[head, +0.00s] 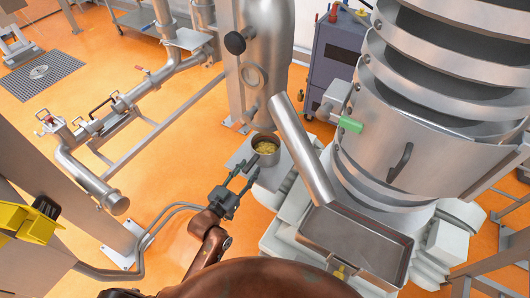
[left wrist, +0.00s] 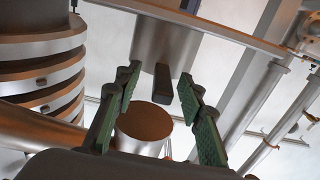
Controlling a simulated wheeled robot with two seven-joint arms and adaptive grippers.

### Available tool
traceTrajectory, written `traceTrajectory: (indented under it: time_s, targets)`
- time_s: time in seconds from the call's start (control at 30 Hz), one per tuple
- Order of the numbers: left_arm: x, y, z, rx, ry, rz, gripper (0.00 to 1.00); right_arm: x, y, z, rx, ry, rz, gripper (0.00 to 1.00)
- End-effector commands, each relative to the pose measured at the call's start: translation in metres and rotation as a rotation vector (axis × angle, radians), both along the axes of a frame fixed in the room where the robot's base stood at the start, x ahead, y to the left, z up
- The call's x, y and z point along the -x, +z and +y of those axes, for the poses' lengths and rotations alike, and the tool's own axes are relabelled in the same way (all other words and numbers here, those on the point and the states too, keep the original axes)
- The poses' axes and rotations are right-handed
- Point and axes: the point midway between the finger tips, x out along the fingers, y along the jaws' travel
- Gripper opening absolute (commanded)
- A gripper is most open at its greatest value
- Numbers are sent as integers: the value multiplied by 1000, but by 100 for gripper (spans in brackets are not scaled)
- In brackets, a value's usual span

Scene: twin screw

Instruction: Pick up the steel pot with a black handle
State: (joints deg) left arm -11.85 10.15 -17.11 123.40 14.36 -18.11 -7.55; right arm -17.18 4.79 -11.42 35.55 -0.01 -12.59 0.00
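The steel pot (head: 265,148) stands upright on a pale ledge below a vertical steel column and holds yellowish contents. In the left wrist view a grey wall, which looks like the pot's side (left wrist: 152,40), has a dark bar-like handle (left wrist: 163,84) pointing toward me. My left gripper (head: 249,172) is just short of the pot, on its near left side. Its green-padded fingers (left wrist: 162,104) are spread, with the handle's end ahead between them and nothing gripped. My right gripper does not show.
A slanted steel chute (head: 300,150) runs right of the pot into a steel tray (head: 355,246). A large ringed steel machine (head: 400,145) fills the right. Steel pipes (head: 82,175) lie to the left. Orange floor is open between the pipes and the ledge.

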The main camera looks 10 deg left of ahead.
Motion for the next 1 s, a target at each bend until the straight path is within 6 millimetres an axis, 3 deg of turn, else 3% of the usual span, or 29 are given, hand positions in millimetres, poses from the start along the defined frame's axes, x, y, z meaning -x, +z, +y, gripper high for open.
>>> traceTrajectory:
  time_s: [0.23,0.57,1.0]
  targets:
    - [-35,1,-8,1,1,-1,36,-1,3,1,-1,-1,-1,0]
    - [-41,-1,-10,-1,1,2,36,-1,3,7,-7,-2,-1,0]
    - [-41,0,-10,0,1,1,6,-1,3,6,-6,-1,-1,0]
